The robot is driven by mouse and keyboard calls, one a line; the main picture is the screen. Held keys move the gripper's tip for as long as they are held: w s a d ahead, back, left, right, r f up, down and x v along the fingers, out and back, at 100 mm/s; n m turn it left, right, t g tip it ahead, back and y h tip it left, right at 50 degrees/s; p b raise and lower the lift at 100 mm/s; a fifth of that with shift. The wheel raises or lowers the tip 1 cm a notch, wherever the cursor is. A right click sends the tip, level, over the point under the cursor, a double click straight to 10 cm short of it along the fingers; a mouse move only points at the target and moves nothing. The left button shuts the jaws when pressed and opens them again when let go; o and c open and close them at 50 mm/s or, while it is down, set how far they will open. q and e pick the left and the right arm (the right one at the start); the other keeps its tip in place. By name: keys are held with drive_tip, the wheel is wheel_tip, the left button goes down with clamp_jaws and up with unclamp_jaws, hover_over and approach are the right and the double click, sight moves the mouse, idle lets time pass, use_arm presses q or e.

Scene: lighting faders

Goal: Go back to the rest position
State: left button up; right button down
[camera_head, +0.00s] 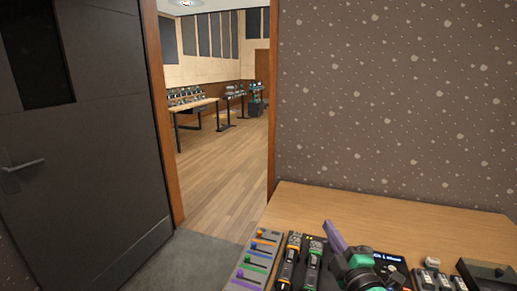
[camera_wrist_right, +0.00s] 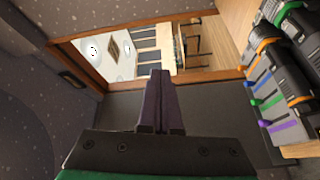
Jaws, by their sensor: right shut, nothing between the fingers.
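My right gripper (camera_head: 335,236) shows at the bottom of the head view, in front of and above the desk. Its purple fingers are shut together with nothing between them. In the right wrist view the shut fingers (camera_wrist_right: 158,103) point toward the doorway. The fader panel (camera_head: 256,258), with orange, blue, green and purple sliders, lies on the left part of the desk. It also shows at the right of the wrist view (camera_wrist_right: 266,103), apart from the fingers. My left gripper is not in view.
The wooden desk (camera_head: 390,205) carries black devices (camera_head: 289,262) beside the fader panel and more gear at the right. A dark door (camera_head: 90,130) stands open at the left. The doorway leads to a room with a wooden floor (camera_head: 225,165) and tables (camera_head: 195,107).

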drive_tip(key=s+d+f+m+g+h, duration=0.2)
drive_tip(key=s+d+f+m+g, duration=0.25)
drive_tip(key=f, duration=0.35)
drive_tip(key=s+d+f+m+g+h, duration=0.2)
drive_tip(key=s+d+f+m+g, duration=0.15)
drive_tip(key=f+m, duration=0.4)
drive_tip(key=s+a+f+m+g+y, duration=0.25)
drive_tip(key=s+f+g, duration=0.45)
drive_tip(key=s+f, duration=0.6)
drive_tip(key=s+f+g, duration=0.1)
drive_tip(key=s+f, duration=0.1)
drive_tip(key=f, duration=0.8)
drive_tip(key=s+f, duration=0.3)
drive_tip(key=f, duration=0.8)
drive_tip(key=s+d+f+g+h, duration=0.1)
drive_tip(key=s+d+f, duration=0.2)
drive_tip(key=s+f, duration=1)
drive_tip(key=s, duration=0.3)
drive_tip(key=shift+d+f, duration=0.15)
